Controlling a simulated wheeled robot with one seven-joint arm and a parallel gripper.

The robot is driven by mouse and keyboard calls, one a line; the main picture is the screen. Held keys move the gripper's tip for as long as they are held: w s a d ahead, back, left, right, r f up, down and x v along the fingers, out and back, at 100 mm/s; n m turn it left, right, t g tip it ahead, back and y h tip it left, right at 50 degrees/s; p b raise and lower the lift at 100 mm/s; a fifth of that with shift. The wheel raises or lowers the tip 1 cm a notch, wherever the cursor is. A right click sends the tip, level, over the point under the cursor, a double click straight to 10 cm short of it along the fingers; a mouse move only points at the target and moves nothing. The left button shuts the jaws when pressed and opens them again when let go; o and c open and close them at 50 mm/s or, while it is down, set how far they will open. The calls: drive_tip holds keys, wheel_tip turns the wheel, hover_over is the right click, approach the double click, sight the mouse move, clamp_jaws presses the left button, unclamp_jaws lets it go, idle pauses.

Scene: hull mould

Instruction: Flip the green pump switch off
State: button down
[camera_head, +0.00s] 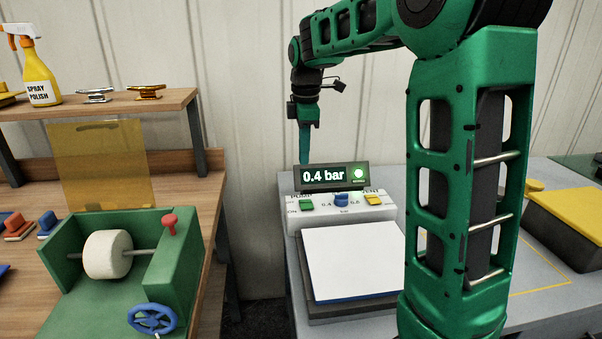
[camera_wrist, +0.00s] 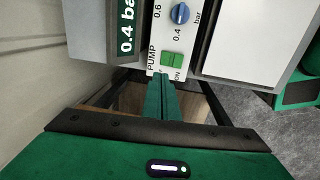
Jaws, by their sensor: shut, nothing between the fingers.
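The green pump switch (camera_head: 306,205) is on the left of the white control box (camera_head: 345,214), near the labels PUMP and ON. In the wrist view the green switch (camera_wrist: 171,60) shows clearly, with ON beside it; I cannot tell which way it is tipped. My gripper (camera_head: 304,161) points down, above and behind the box's left end. In the wrist view my gripper (camera_wrist: 161,80) is shut and empty, its fingertips close to the switch; whether they touch is unclear. The display (camera_head: 332,177) reads 0.4 bar, with a lit green lamp (camera_head: 358,173).
A blue knob (camera_head: 341,200) and a yellow switch (camera_head: 373,200) sit right of the green switch. A white plate (camera_head: 350,262) lies in front of the box. A yellow-lidded bin (camera_head: 570,222) stands right. A green polishing machine (camera_head: 172,262) is on the left bench.

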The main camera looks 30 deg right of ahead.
wheel_tip(320, 180, up, 2)
drive_tip(key=shift+w+r, duration=0.1)
drive_tip(key=shift+w, duration=0.05)
idle(0.5)
drive_tip(key=s+d+f+m, duration=0.1)
drive_tip(key=s+f+m, duration=0.3)
drive_tip(key=s, duration=0.7)
drive_tip(key=s+d+f+m, duration=0.1)
drive_tip(key=s+f+m, duration=0.3)
drive_tip(key=s+m, duration=0.5)
drive_tip(key=s+d+f+m+g, duration=0.1)
drive_tip(key=s+f+m, duration=0.4)
drive_tip(key=s, duration=1)
drive_tip(key=shift+s+m+y, duration=0.2)
drive_tip(key=shift+m+y, duration=0.1)
drive_tip(key=shift+m, duration=0.8)
